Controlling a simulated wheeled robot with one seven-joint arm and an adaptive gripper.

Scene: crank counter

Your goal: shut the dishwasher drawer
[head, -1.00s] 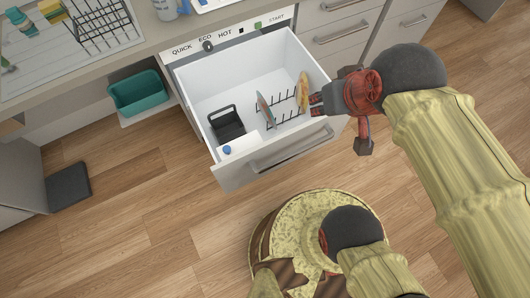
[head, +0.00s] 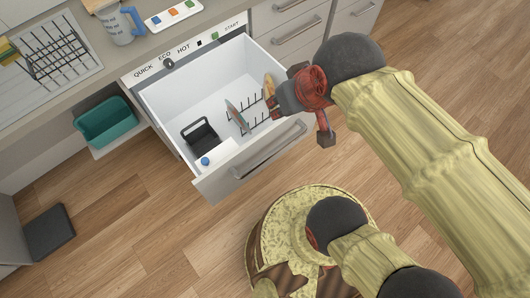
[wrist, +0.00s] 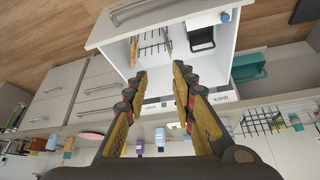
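The dishwasher drawer (head: 215,186) is pulled out from the counter, with a grey bar handle (head: 270,150) on its front. It holds a black basket (head: 200,135), a plate (head: 236,117) in a dark rack and a yellowish item (head: 269,86) at the right side. My gripper (head: 276,100) is above the drawer's right side, near the yellowish item, and looks empty. In the wrist view my gripper (wrist: 160,72) is open, its two fingers spread apart, with the drawer (wrist: 103,28) beyond them. I cannot tell whether the fingers touch the drawer's side.
Labels and small buttons (head: 199,43) line the panel above the drawer. A teal bin (head: 105,122) stands on a low shelf at left. The wooden floor (head: 120,205) before the drawer is mostly clear.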

